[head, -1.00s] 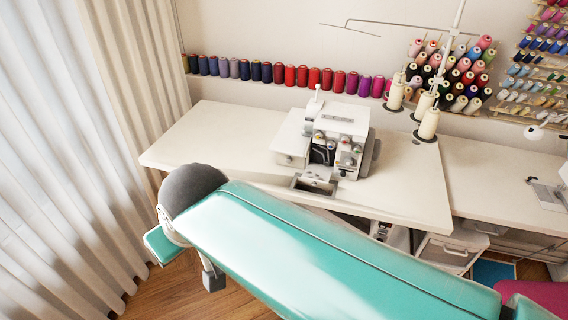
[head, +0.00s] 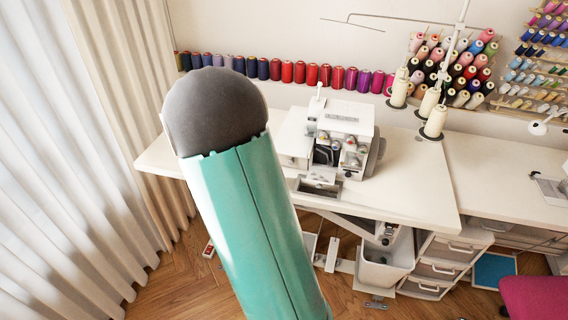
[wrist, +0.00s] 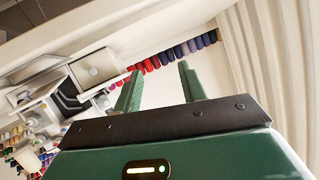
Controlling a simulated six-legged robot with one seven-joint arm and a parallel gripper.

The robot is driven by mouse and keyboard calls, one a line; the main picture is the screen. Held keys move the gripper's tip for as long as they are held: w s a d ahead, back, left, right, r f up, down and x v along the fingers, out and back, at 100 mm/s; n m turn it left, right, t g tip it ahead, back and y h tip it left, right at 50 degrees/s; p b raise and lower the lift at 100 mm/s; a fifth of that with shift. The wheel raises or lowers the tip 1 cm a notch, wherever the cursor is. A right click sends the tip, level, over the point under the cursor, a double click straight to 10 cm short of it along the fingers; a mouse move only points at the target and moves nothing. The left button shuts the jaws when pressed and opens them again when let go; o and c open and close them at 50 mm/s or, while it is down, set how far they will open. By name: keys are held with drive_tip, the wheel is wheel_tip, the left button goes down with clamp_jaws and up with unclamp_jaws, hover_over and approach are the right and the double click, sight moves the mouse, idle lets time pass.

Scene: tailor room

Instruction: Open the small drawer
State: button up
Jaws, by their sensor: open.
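A white drawer cabinet with several stacked drawers stands under the table at the right in the head view. Its top drawer (head: 457,246), middle drawer (head: 440,267) and bottom drawer (head: 428,286) have pale handles and look closed. I cannot tell which is the small drawer. My gripper (wrist: 160,82) is open and empty in the wrist view, with its two green fingers apart and touching nothing. In the head view my arm hides it.
The white table (head: 410,195) carries the sewing machine (head: 340,140) and tall thread cones (head: 433,121). A white bin (head: 385,268) and a pedal stand below. Curtains (head: 90,150) hang at the left. A pink chair (head: 535,298) is at the lower right.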

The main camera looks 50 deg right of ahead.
drive_tip(key=s+d+f+m+g+h, duration=0.1)
drive_tip(key=s+d+f+h, duration=0.2)
drive_tip(key=s+d+f, duration=0.15)
drive_tip(key=g+h, duration=0.1)
drive_tip(key=h, duration=0.3)
approach(291, 162)
drive_tip(key=shift+m, duration=0.3)
drive_tip(key=x, duration=0.8)
clamp_jaws()
